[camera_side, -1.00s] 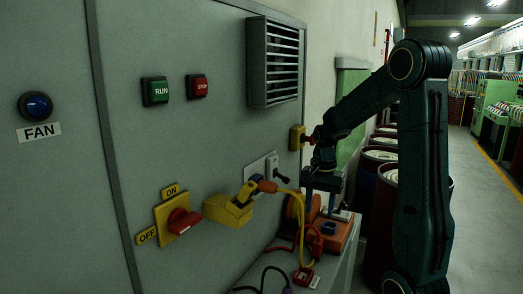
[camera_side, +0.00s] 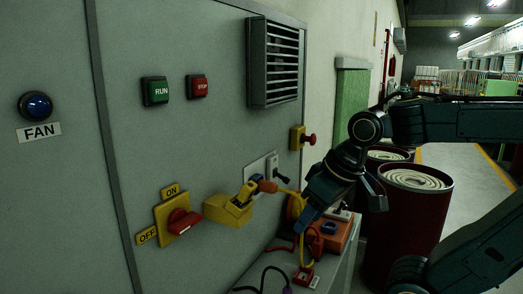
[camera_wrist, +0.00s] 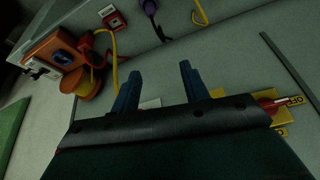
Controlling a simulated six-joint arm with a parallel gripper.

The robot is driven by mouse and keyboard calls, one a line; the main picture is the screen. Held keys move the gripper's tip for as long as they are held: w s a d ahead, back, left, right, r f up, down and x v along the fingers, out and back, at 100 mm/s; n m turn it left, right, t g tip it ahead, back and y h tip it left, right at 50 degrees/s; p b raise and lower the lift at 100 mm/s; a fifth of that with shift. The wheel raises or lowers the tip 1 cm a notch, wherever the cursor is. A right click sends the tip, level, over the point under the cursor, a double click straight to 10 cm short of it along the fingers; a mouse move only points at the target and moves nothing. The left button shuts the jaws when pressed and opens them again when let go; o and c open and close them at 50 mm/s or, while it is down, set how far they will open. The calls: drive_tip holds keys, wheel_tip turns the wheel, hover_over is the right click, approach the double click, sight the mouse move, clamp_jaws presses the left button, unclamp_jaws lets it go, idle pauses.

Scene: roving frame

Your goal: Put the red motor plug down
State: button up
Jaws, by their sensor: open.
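A small red piece that looks like the red motor plug (camera_side: 303,276) lies on the grey ledge, below the orange box; a pale patch shows beside it. It also shows at the top of the wrist view (camera_wrist: 113,20). My gripper (camera_side: 304,222) is above the ledge in front of the orange box, tilted down toward the left. In the wrist view my gripper (camera_wrist: 158,70) has its two blue fingers apart with nothing between them. The red piece is beyond the fingertips and apart from them.
The orange box (camera_side: 337,242) with a blue socket stands close to my gripper. A yellow cable (camera_side: 304,250) hangs from the orange plug (camera_side: 266,186) at the yellow socket box (camera_side: 228,209). A purple plug (camera_wrist: 149,7) lies nearby. Dark red drums (camera_side: 410,225) stand at right.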

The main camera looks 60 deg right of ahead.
drive_tip(key=shift+s+a+r+n+t+y, duration=0.1)
drive_tip(key=shift+s+a+n+t+y, duration=0.2)
drive_tip(key=shift+s+a+n, duration=0.75)
drive_tip(key=shift+w+d, duration=0.1)
idle(0.6)
